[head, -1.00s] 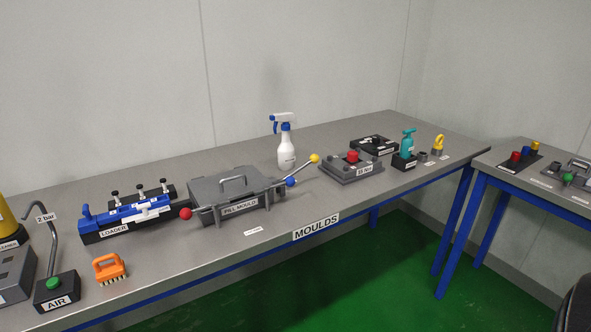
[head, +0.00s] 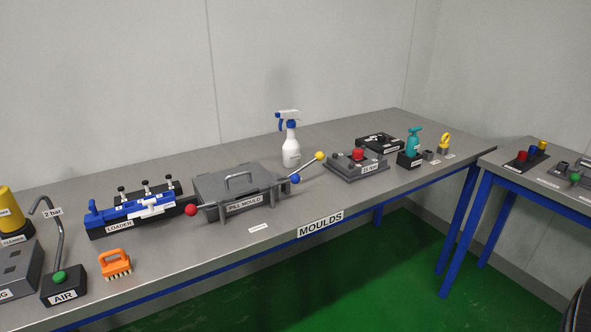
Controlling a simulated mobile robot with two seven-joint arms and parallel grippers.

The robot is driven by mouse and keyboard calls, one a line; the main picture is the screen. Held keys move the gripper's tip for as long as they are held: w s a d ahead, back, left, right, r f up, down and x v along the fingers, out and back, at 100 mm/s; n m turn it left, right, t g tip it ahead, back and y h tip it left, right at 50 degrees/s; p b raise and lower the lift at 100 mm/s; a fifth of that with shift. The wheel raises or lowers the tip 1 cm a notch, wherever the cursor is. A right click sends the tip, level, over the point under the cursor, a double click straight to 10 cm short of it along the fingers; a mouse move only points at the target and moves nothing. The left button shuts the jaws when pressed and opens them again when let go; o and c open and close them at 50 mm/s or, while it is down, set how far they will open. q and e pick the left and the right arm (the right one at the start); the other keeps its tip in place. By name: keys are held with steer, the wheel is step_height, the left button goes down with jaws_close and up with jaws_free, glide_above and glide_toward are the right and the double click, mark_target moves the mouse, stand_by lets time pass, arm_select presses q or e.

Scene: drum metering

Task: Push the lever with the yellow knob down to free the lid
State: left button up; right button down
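The lever with the yellow knob (head: 319,156) sticks out from the right side of the grey pill mould (head: 249,203) on the bench. It slants up to the right, with the yellow knob at its raised end. A blue knob (head: 295,179) sits lower, close to the mould's right side. The mould's lid (head: 212,185) lies closed on top and carries a grey handle (head: 239,179). A red knob (head: 191,210) shows at the mould's left side. Neither of my grippers is in view.
The blue loader (head: 130,211) stands left of the mould, with an orange brush (head: 115,264) in front. A white spray bottle (head: 291,150) stands behind the lever. A grey block with a red button (head: 357,166) is to the right. Bench in front of the lever is clear.

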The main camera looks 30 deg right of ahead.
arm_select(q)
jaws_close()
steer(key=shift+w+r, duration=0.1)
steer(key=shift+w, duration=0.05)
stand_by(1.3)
